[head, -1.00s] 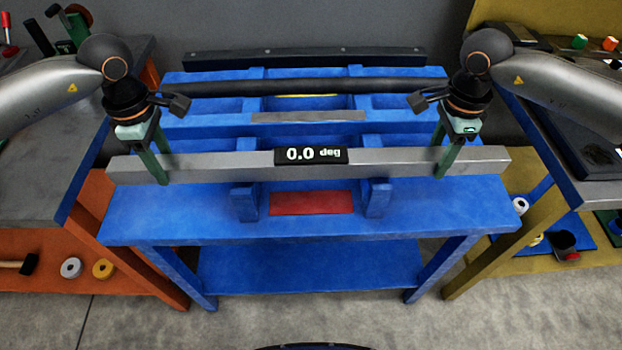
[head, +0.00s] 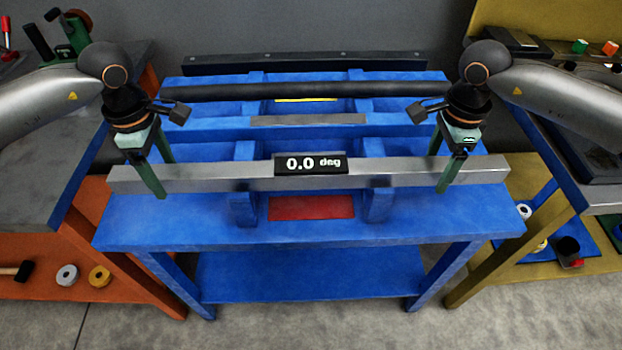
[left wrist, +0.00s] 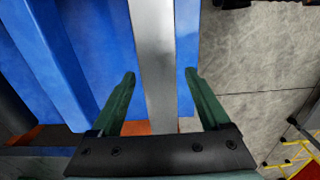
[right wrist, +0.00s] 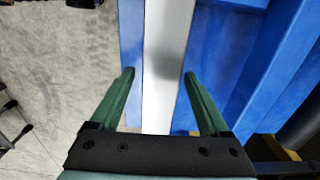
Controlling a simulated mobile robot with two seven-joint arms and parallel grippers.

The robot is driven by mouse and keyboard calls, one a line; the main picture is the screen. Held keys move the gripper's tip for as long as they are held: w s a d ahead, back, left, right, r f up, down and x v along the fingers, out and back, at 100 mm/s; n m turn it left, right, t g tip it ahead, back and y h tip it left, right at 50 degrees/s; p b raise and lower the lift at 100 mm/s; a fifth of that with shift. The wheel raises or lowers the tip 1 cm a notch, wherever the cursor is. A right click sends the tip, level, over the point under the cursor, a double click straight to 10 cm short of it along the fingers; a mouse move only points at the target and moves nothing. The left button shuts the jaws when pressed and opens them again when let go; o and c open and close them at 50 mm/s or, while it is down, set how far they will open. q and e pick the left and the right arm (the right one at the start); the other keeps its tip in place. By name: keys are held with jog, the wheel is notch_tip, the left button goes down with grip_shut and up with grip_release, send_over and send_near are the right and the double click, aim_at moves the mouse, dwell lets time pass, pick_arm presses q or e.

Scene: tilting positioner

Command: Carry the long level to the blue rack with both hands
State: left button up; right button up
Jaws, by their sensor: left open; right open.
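The long level (head: 400,174) is a grey bar with a black display (head: 311,164) reading 0.0 deg. It lies across the front of the blue rack (head: 160,232), between short front and back posts, and looks horizontal. My left gripper (head: 160,182) is open around its left end, one finger on each side. My right gripper (head: 438,178) is open around its right end in the same way. The level also runs between the open fingers, with gaps, in the left wrist view (left wrist: 155,60) and the right wrist view (right wrist: 167,60). Its underside contact is hidden.
A dark bar (head: 300,89) lies on the rack behind the level. A red pad (head: 311,207) lies on the rack below it. An orange bench (head: 130,240) stands left and a yellow bench (head: 500,255) right, both close to the rack's ends.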

jog(key=shift+r, duration=0.2)
pick_arm(q)
notch_tip(320, 180, up, 12)
jog(key=shift+f, duration=0.25)
pick_arm(e)
notch_tip(320, 180, up, 12)
jog(key=shift+f, duration=0.2)
dwell(0.4)
